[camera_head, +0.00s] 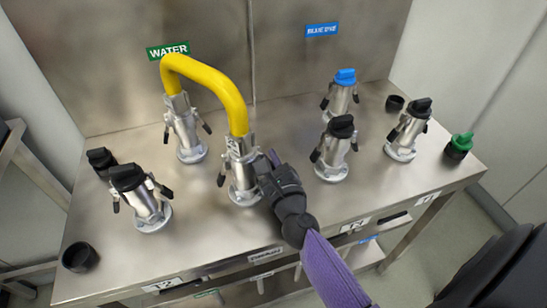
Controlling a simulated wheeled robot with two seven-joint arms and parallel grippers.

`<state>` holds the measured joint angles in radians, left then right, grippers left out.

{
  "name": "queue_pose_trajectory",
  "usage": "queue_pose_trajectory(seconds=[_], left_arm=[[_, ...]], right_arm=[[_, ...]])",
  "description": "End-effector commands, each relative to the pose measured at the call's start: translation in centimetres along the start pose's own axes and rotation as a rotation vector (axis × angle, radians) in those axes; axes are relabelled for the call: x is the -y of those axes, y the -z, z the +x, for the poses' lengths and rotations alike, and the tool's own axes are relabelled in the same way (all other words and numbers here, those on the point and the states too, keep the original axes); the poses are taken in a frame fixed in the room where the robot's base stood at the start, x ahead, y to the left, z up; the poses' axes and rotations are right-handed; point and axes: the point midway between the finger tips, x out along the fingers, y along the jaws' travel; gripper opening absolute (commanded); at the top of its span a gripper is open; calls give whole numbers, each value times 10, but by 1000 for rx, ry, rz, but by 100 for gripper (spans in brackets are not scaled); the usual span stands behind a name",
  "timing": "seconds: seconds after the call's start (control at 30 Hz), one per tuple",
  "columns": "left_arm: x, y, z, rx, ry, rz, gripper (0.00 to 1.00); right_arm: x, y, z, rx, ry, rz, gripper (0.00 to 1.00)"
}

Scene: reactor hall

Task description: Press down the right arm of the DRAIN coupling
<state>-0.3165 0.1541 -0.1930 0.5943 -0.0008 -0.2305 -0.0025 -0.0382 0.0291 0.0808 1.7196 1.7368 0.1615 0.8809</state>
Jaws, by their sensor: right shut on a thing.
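The coupling that I take as DRAIN (243,180) is a silver fitting at the middle of the steel table. The front end of the yellow hose (205,75) sits in its top. Its left dark arm (221,177) hangs down beside the body. My right gripper (268,164) reaches in from the lower right and is shut at the coupling's right side. The right arm is hidden behind the gripper, so its angle cannot be seen. The small label (265,255) on the table front below is too small to read. My left gripper is not in view.
The hose's other end sits in the coupling (186,130) below the WATER sign (168,50). Capped couplings stand at left (147,207) and right (334,155), (404,138). A blue-capped coupling (340,98) stands behind. Loose caps lie on the table (150,265).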

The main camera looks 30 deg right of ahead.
Motion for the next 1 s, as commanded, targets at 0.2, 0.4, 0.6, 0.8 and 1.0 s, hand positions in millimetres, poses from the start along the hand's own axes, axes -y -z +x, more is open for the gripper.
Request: queue_pose_trajectory(seconds=[0.2,0.4,0.6,0.8,1.0], left_arm=[[0,0,2,2,-1,0,0],[-4,0,2,2,-6,-1,0],[-8,1,2,2,-12,-3,0],[-8,-1,2,4,-12,-2,0],[-6,-3,2,7,-10,-1,0]], right_arm=[[-4,1,0,-2,-2,51,0],[-4,1,0,-2,-2,63,0],[-4,1,0,-2,-2,62,0],[-4,1,0,-2,-1,62,34],[-4,0,0,-1,-1,62,49]])
